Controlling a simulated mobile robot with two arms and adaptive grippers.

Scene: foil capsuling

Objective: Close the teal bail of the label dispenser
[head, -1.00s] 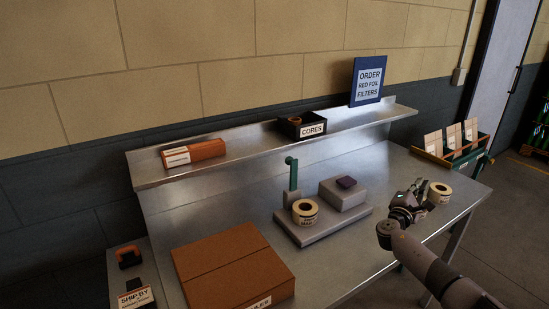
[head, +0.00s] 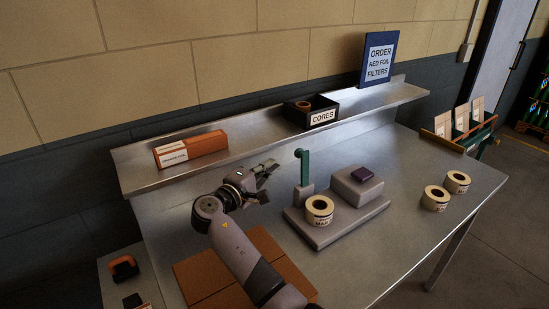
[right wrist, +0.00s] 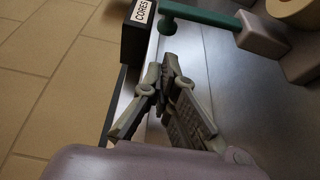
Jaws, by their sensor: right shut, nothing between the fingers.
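The label dispenser (head: 333,231) is a grey base on the bench with a cream label roll (head: 319,208) at its front left. Its teal bail (head: 304,168) stands upright at the back left, with a short knob at the top. The bail also shows in the right wrist view (right wrist: 205,16), with its round knob end nearest the gripper. My right gripper (head: 268,171) is to the left of the bail, apart from it, above the bench. In the right wrist view its fingers (right wrist: 166,80) are shut and empty. My left gripper is not in view.
A grey block with a dark purple pad (head: 362,174) sits on the dispenser's right. Two loose label rolls (head: 435,199) (head: 457,182) stand further right. A cardboard box (head: 205,270) lies front left, partly behind my arm. The back shelf holds a cores bin (head: 322,117) and an orange box (head: 205,144).

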